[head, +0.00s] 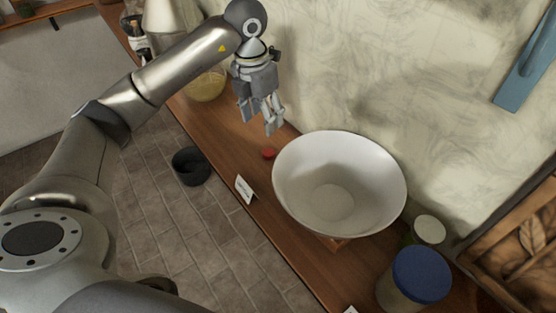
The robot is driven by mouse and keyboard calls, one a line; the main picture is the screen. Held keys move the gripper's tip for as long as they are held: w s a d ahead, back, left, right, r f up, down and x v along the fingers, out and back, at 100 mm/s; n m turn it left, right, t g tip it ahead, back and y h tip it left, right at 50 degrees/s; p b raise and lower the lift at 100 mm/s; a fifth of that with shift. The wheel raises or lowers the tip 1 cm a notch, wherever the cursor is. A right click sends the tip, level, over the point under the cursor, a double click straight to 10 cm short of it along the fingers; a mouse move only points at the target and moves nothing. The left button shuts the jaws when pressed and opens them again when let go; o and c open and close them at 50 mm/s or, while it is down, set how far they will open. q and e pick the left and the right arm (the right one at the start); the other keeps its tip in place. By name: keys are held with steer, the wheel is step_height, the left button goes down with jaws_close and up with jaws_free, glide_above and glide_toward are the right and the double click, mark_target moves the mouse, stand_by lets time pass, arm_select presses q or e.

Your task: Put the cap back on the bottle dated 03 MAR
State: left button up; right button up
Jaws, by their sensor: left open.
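A small red round piece, perhaps the cap (268,153), lies on the wooden counter just left of the white bowl. My left gripper (260,126) is open and empty, pointing down above the counter, a little above the red piece in the picture and apart from it. My right gripper is out of view.
A large white bowl (380,170) fills the counter's middle. A white card (244,189) stands at the front edge. A yellowish glass vessel (205,86) is behind my left arm. A blue-lidded jar (420,275) and a white-lidded jar (429,229) stand lower right.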

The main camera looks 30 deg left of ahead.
arm_select(q)
steer(key=f, duration=0.1)
steer(key=p, duration=0.1)
glide_above(268, 152)
steer(key=shift+s+d+f, duration=0.1)
steer(key=shift+d+f, duration=0.05)
steer(key=shift+f, duration=1.3)
steer(key=shift+s+d+f, duration=0.1)
steer(key=shift+d+f, duration=0.05)
steer(key=shift+f, duration=1.3)
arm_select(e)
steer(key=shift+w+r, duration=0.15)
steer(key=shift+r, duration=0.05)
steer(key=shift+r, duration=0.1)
arm_select(q)
steer(key=shift+a+f+p, duration=0.1)
steer(key=shift+f+p, duration=0.2)
steer(key=shift+p, duration=0.25)
steer(key=f, duration=0.1)
steer(key=f+p, duration=0.2)
steer(key=f, duration=0.1)
steer(key=shift+a, duration=0.25)
steer(key=shift+f, duration=0.25)
steer(key=shift+w+f, duration=0.1)
steer(key=shift+w, duration=0.05)
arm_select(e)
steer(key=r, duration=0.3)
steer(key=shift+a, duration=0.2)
